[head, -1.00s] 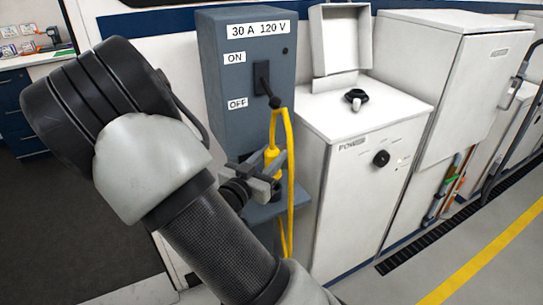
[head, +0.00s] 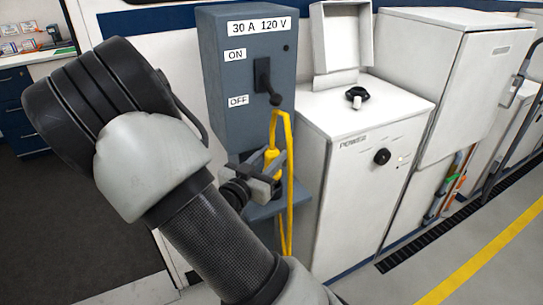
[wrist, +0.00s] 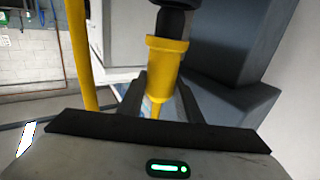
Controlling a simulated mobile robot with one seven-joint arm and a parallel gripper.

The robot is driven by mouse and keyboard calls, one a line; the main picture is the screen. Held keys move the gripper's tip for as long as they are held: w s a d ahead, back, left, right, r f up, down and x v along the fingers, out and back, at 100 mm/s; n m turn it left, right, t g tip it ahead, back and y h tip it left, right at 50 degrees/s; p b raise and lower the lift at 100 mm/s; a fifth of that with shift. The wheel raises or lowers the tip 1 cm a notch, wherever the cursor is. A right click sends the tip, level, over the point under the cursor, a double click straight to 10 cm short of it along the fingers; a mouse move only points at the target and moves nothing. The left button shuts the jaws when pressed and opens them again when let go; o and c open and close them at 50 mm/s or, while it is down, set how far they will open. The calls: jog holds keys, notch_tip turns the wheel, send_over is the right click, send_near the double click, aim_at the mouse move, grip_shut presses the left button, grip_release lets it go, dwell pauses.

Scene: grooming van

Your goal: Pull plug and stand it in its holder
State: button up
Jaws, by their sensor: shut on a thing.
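A yellow plug (head: 271,154) with a yellow cable (head: 288,180) is upright below the grey switch box (head: 245,70). In the wrist view the yellow plug body (wrist: 166,62) has a black part above it. My gripper (head: 268,172) is shut on the plug, with one finger on each side of it. The fingers hide part of the plug, and I cannot tell whether its top is seated in the box. The black lever (head: 265,82) on the box points down towards OFF. A grey shelf (head: 262,211) sits below the gripper; I cannot make out a holder on it.
A white cabinet (head: 350,190) marked POWER, with a raised lid (head: 341,40), stands close right of the box. The cable hangs in a loop between them. More white cabinets (head: 430,85) line the right. Open floor (head: 70,215) lies at left.

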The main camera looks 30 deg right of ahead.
jog(key=shift+f, duration=0.15)
jog(key=shift+f+b, duration=0.5)
jog(key=shift+b, duration=0.05)
dwell(0.5)
jog(key=shift+f+b, duration=0.35)
jog(key=shift+f, duration=0.15)
jog(key=shift+f+b, duration=0.45)
jog(key=shift+f, duration=0.15)
dwell(0.4)
jog(key=o, duration=1.3)
jog(key=p+v, duration=0.2)
jog(key=v, duration=1.5)
jog(key=shift+a, duration=0.2)
